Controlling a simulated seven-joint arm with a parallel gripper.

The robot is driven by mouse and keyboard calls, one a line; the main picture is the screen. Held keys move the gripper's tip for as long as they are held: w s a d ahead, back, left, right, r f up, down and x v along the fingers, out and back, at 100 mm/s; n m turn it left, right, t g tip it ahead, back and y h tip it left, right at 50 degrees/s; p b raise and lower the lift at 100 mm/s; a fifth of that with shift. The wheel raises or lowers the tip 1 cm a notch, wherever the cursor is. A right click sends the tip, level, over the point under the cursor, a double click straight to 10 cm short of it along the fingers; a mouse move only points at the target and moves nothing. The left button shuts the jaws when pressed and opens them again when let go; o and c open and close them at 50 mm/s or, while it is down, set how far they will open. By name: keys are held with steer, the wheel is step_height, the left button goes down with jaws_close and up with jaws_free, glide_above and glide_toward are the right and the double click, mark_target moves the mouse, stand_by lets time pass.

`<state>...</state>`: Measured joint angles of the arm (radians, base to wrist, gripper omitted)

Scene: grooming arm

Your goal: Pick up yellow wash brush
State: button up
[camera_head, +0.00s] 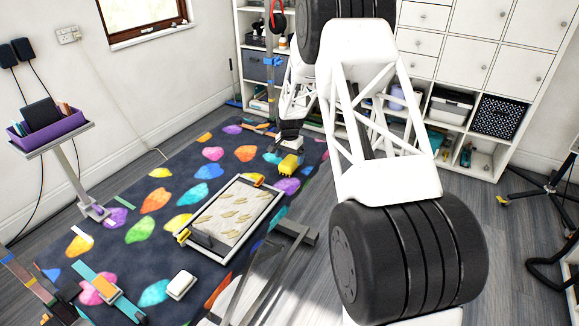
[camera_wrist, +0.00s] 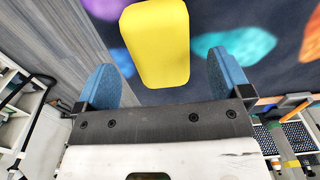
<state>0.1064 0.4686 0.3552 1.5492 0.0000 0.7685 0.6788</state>
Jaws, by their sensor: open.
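A yellow block-shaped thing, which looks like the wash brush (camera_head: 290,165), is just below my gripper (camera_head: 288,148) in the head view, near the far end of the patterned rug. In the wrist view the yellow wash brush (camera_wrist: 156,42) shows as a smooth, rounded block ahead of and between the two blue fingers of my gripper (camera_wrist: 160,68). The fingers are wide apart and gaps show on both sides of the block. No bristles show. I cannot tell how far below the fingertips it lies.
A framed tray (camera_head: 233,252) with tan pieces and a yellow part at its left corner stands near the brush. A white block (camera_head: 181,285) lies on the dark rug (camera_head: 120,265) with coloured spots. A purple bin (camera_head: 48,130) stands left. White shelves (camera_head: 465,65) line the back.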

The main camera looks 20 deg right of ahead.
mark_target(290, 160)
steer(key=shift+f, duration=2.4)
steer(key=c, duration=1)
steer(key=shift+r, duration=0.15)
steer(key=shift+r, duration=0.5)
steer(key=shift+s+r, duration=0.15)
steer(key=shift+r, duration=0.45)
steer(key=shift+s+r, duration=0.15)
steer(key=shift+r, duration=0.4)
steer(key=s, duration=0.5)
steer(key=s+a+r, duration=0.1)
steer(key=s, duration=0.9)
steer(key=shift+s+a+r, duration=0.1)
steer(key=shift+a+r, duration=0.1)
steer(key=shift+a, duration=0.1)
